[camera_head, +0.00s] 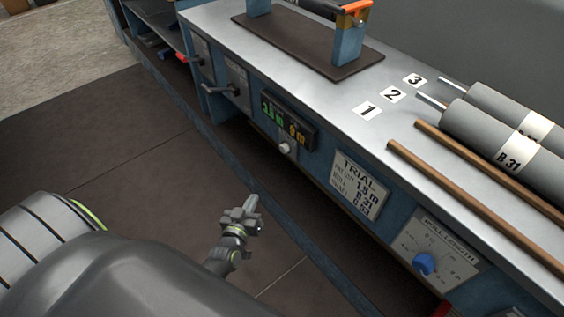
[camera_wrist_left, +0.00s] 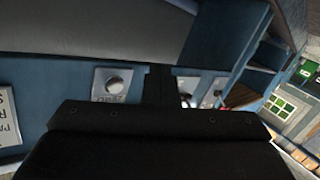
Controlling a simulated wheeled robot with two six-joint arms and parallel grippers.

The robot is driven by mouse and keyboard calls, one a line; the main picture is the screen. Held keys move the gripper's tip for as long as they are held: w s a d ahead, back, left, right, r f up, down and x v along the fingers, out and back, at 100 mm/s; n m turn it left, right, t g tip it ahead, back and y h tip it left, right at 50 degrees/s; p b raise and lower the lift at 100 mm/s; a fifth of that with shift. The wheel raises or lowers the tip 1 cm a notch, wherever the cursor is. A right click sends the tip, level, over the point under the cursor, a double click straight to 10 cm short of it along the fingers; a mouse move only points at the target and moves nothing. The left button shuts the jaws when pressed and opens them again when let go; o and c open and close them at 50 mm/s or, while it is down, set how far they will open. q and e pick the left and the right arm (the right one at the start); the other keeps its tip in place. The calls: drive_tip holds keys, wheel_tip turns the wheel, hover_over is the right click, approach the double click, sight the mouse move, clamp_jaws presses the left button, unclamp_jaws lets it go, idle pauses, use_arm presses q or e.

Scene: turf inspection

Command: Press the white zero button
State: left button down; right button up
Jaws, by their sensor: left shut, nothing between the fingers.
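The white zero button (camera_head: 285,148) is a small pale round knob on a plate on the blue bench front, just below the lit display (camera_head: 287,120). In the left wrist view, a round pale knob on a light plate (camera_wrist_left: 113,84) shows left of the dark fingers. My left gripper (camera_head: 253,202) is shut and empty. In the head view it appears below and left of the button, over the dark floor, apart from the bench front. In the left wrist view its dark body fills the lower middle. My right gripper is in neither view.
The bench front also carries a TRIAL card (camera_head: 359,186), a blue roll-length dial (camera_head: 424,263) and dark levers (camera_head: 233,91). Grey rolls (camera_head: 490,135), brown rods (camera_head: 470,190) and number cards (camera_head: 392,94) lie on the bench top. The floor before the bench is clear.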

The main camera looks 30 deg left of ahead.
sight(284, 148)
use_arm(q)
wheel_tip(284, 148, up, 10)
drive_tip(key=w+a+n+t+y+b, duration=0.2)
drive_tip(key=n+t+y+b, duration=0.2)
drive_tip(key=b, duration=0.1)
drive_tip(key=shift+w, duration=0.2)
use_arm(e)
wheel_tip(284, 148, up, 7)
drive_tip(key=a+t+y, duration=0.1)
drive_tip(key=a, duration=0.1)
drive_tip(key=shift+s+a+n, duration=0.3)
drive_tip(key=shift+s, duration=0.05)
use_arm(q)
drive_tip(key=shift+w+d+f+b, duration=0.1)
drive_tip(key=shift+b, duration=0.2)
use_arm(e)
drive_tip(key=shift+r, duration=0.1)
use_arm(q)
drive_tip(key=w+d, duration=0.3)
drive_tip(key=w, duration=0.5)
drive_tip(key=shift+d+b, duration=0.15)
drive_tip(key=shift+b, duration=0.25)
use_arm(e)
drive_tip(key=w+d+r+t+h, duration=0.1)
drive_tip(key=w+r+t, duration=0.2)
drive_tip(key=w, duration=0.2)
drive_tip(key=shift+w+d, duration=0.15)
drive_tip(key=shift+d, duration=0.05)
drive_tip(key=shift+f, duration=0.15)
